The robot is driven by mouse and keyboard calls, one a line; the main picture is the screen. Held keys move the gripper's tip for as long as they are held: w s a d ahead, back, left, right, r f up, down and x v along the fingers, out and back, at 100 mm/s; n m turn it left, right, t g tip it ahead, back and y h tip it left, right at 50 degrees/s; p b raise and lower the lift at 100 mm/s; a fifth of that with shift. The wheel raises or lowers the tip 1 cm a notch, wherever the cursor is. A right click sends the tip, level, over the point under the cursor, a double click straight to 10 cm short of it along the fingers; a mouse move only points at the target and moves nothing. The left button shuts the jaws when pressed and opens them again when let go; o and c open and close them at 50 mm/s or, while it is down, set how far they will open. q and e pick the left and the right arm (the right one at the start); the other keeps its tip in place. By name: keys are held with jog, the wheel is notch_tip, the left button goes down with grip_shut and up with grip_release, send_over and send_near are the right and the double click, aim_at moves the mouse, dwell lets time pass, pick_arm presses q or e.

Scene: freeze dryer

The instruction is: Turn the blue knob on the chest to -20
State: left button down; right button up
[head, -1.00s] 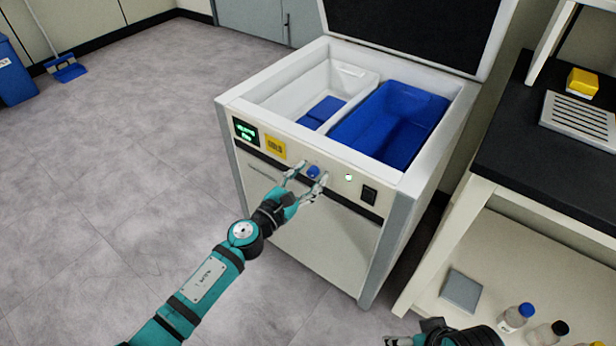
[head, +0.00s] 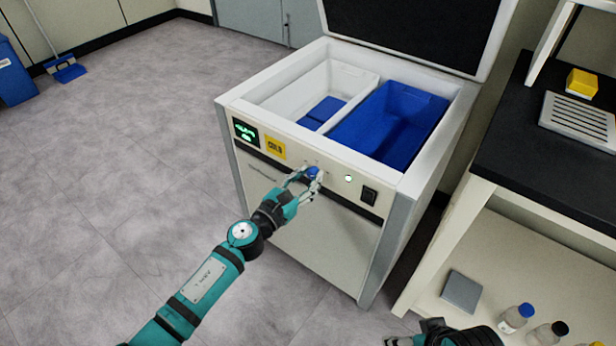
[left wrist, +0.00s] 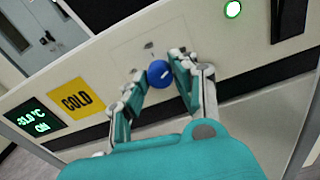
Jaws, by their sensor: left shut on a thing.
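The white chest (head: 330,235) stands in the middle of the head view with its lid up. The blue knob (head: 312,172) is on its front panel, right of the yellow COLD label (head: 275,149). My left gripper (head: 307,177) is shut on the knob. In the left wrist view the blue knob (left wrist: 159,74) sits between the two fingertips. The green display (left wrist: 33,121) there seems to read -31.0 °C and ON. It is small in the head view (head: 246,132). My right gripper (head: 392,341) is at the bottom edge, mostly cut off.
Inside the chest is a blue bin (head: 392,120) beside a white compartment. A green light (head: 348,178) and a black switch (head: 369,195) are right of the knob. A bench (head: 540,160) with bottles on its lower shelf stands at the right.

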pick_arm(q)
jog(key=n, duration=0.5)
jog(key=shift+p, duration=0.35)
jog(key=n+p, duration=0.1)
jog(key=n, duration=0.4)
jog(key=shift+n, duration=0.7)
jog(key=n+p, duration=0.2)
jog(key=n, duration=0.4)
jog(key=shift+r+p, duration=0.1)
jog(key=shift+p, duration=0.3)
jog(key=n+p, duration=0.2)
jog(key=n, duration=0.5)
jog(key=shift+p, duration=0.3)
jog(key=shift+n+p, duration=0.3)
jog(key=shift+n, duration=0.9)
pick_arm(e)
notch_tip(320, 180, down, 18)
jog(key=s+g, duration=0.1)
jog(key=shift+s, duration=0.15)
jog(key=shift+f, duration=0.1)
pick_arm(q)
jog(key=c, duration=1.1)
grip_release()
